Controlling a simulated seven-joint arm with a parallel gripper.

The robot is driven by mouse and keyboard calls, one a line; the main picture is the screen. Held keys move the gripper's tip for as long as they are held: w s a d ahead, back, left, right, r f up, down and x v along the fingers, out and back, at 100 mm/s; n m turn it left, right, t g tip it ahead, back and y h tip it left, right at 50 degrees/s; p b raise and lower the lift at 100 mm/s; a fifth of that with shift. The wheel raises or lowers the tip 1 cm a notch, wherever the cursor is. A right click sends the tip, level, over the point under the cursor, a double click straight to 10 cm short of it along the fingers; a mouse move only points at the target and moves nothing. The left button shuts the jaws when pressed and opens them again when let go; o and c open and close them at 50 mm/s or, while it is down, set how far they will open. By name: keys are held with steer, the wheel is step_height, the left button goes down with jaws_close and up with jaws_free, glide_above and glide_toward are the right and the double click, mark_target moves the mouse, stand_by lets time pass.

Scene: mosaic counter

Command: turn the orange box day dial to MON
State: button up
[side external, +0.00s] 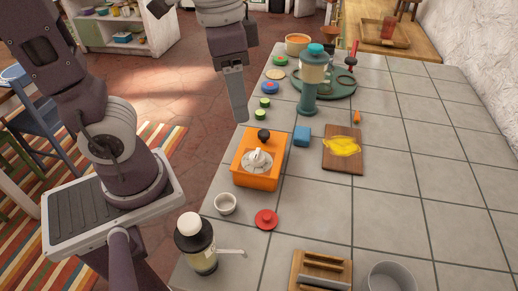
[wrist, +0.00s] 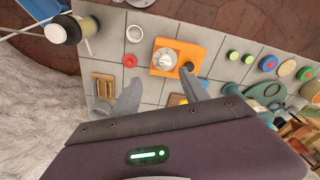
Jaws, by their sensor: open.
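The orange box (side external: 258,180) sits on the tiled counter near its left edge. A pale, silvery dial (side external: 257,161) is on its top, with a black knob (side external: 264,135) beside it. The day marks are too small to read in either view. In the wrist view the orange box (wrist: 183,58) lies ahead of the fingers, its dial (wrist: 164,59) facing the camera. My gripper (side external: 239,112) is above the counter's left edge, behind the box in the side view and apart from it. In the wrist view my gripper (wrist: 160,92) has its two fingers wide apart with nothing between them.
A teal-capped canister (side external: 313,80) stands behind.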

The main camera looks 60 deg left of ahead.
mark_target(257, 153)
steer(key=w+f+m+g+y, duration=0.1)
steer(key=w+f, duration=0.1)
steer(key=f, duration=0.1)
steer(key=w+d+f+m+g+y, duration=0.1)
steer(key=w+f+m+g, duration=0.1)
steer(key=w+d+f+m+g+y, duration=0.1)
steer(key=w+f+m, duration=0.1)
steer(key=f, duration=0.1)
steer(key=shift+d+f+y, duration=0.15)
steer(key=shift+f+y, duration=0.15)
steer(key=x, duration=0.6)
steer(key=shift+s+f, duration=0.2)
steer(key=shift+f, duration=0.1)
jaws_close()
